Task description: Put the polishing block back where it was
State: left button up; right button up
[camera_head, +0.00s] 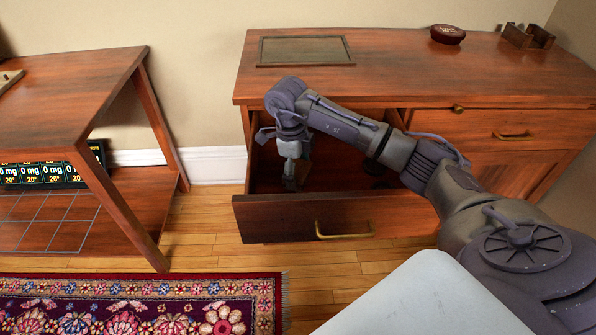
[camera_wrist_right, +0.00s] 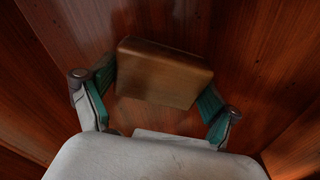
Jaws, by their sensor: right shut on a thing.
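The polishing block (camera_wrist_right: 162,72) is a brown, flat-sided block in the right wrist view. My right gripper (camera_head: 290,180) reaches down into the open drawer (camera_head: 280,218) of the wooden cabinet. In the right wrist view its green-padded fingers (camera_wrist_right: 157,90) are on either side of the block and shut on it. The reddish wood of the drawer surrounds the block there. I cannot tell whether the block touches the drawer floor. My left gripper is in neither view.
The cabinet top (camera_head: 420,75) carries a dark panel (camera_head: 305,50), a round dark-red tin (camera_head: 447,34) and a small wooden holder (camera_head: 528,37). A closed drawer (camera_head: 475,128) is at right. A wooden table (camera_head: 70,95) stands left, with a patterned rug (camera_head: 140,305) in front.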

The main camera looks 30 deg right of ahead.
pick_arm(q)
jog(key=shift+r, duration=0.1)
pick_arm(e)
jog(key=o, duration=0.9)
jog(key=shift+c, duration=0.2)
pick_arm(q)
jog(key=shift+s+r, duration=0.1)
pick_arm(e)
jog(key=shift+r, duration=0.3)
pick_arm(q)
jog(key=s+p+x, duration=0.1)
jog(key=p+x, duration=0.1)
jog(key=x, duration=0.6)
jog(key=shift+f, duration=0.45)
pick_arm(e)
notch_tip(320, 180, up, 12)
jog(key=w, duration=0.1)
jog(key=shift+a+f, duration=0.25)
jog(key=shift+a, duration=0.2)
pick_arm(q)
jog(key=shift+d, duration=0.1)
pick_arm(e)
jog(key=shift+w, duration=0.1)
